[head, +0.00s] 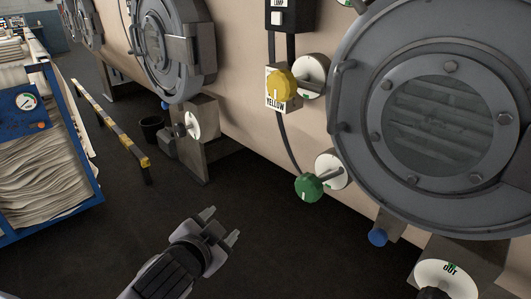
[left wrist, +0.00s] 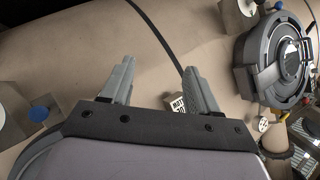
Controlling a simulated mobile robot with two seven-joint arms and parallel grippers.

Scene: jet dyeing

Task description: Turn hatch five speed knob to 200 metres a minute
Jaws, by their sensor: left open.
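In the head view a large round grey hatch (head: 440,115) fills the right. Left of it a green knob (head: 309,187) with a white pointer mark sits beside a white dial (head: 331,169) with a grey lever. Above, a yellow knob (head: 280,85) sits on a box labelled YELLOW, beside another white dial (head: 314,69). I cannot read a hatch number or speed scale. My left gripper (head: 221,226) is open and empty, below and left of the green knob, apart from it. Its spread fingers also show in the left wrist view (left wrist: 159,68). My right gripper is not in view.
A second hatch (head: 168,48) lies farther along the beige vessel (head: 240,95). A striped yellow-black rail (head: 108,122) and a blue trolley of folded cloth (head: 60,205) stand left. Dark floor is clear around my gripper.

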